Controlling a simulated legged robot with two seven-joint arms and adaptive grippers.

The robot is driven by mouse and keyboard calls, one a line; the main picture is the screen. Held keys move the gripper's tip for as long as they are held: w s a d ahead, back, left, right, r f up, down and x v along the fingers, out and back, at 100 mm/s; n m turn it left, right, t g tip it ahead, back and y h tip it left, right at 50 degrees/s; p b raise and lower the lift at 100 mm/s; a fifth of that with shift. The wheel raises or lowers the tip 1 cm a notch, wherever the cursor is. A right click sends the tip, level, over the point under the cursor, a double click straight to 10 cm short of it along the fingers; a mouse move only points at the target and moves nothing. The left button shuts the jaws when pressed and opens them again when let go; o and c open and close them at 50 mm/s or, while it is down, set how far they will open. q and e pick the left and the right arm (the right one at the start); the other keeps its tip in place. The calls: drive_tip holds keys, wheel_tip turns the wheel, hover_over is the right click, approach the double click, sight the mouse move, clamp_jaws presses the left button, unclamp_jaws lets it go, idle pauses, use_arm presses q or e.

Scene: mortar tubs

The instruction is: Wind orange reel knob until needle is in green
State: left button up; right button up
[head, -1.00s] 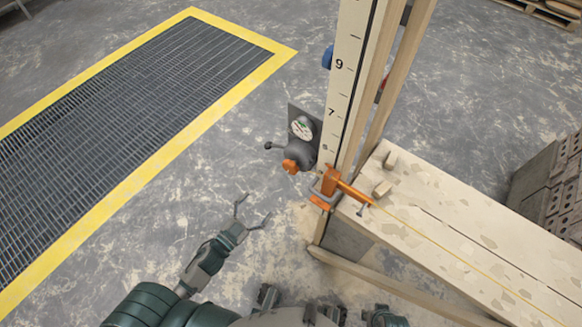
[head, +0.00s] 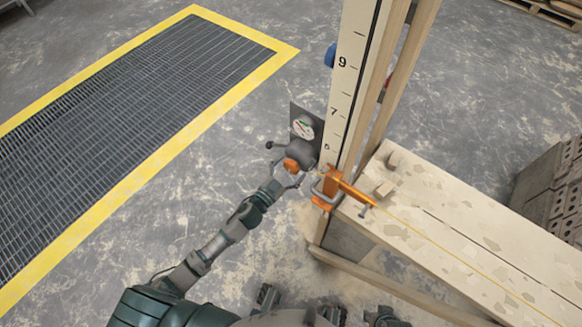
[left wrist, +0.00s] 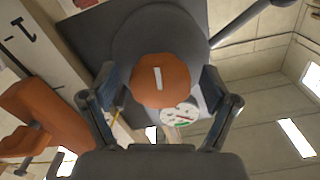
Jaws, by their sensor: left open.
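The orange reel knob (head: 291,165) sits on the front of a dark grey round reel housing (head: 301,150) beside the upright scale board. In the left wrist view the knob (left wrist: 160,95) is round, with a pale upright mark. The gauge (head: 303,127) has a white dial on a dark plate. A green band shows on the gauge (left wrist: 179,116) in the left wrist view; the needle's place is too small to tell. My left gripper (head: 287,175) is open at the knob, a finger on either side, with gaps between knob and fingers. My right gripper is not in view.
An orange clamp (head: 328,188) holds at the board's foot, right of my gripper. A small crank arm with a dark ball (head: 269,145) sticks out left of the reel. A pale plank bench (head: 450,220) with a yellow line runs right. Open floor lies left.

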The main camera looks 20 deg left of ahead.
use_arm(q)
drive_tip(key=shift+w, duration=0.1)
drive_tip(key=c, duration=1.2)
